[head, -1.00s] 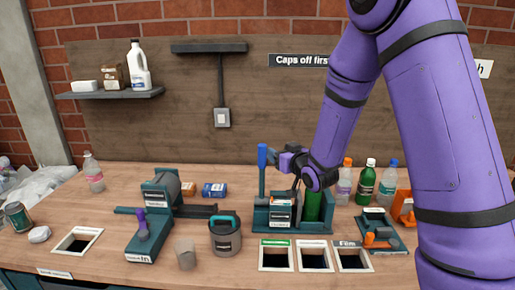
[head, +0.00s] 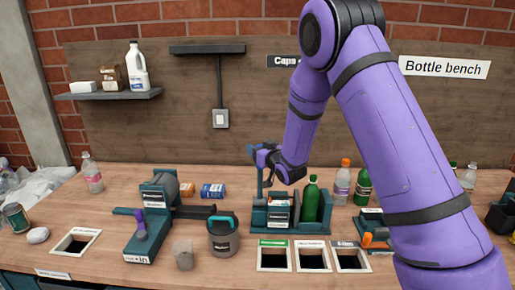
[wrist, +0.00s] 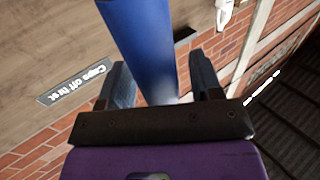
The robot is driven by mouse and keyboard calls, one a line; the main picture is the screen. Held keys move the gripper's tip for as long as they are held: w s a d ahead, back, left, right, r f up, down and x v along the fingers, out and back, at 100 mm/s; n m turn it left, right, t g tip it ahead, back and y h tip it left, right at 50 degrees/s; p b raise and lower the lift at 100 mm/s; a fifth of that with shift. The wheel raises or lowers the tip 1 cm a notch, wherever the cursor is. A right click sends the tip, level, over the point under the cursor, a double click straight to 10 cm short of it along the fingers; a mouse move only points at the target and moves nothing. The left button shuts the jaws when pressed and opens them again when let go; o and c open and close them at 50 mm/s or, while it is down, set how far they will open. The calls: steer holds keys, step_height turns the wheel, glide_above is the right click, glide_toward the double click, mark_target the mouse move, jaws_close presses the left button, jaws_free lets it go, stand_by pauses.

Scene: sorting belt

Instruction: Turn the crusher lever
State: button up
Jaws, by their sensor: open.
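The crusher (head: 290,226) is a teal machine on the bench, with a green bottle (head: 311,203) standing upright in it. Its lever (head: 260,183) stands upright at the machine's left side, with a blue handle on top. My gripper (head: 262,155) is at the top of the lever, and partly hides the handle in the head view. In the wrist view the blue handle (wrist: 143,45) passes between the two fingers of my open gripper (wrist: 163,85). I cannot tell whether either finger touches it.
A second teal machine (head: 150,225) and a grey jar with a teal lid (head: 223,236) stand left of the crusher. Framed chutes (head: 274,256) lie in front. Bottles (head: 342,183) stand to the right, partly behind my arm.

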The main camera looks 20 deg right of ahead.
steer(key=shift+w+a, duration=0.15)
steer(key=shift+w, duration=0.35)
jaws_close()
steer(key=shift+s, duration=0.1)
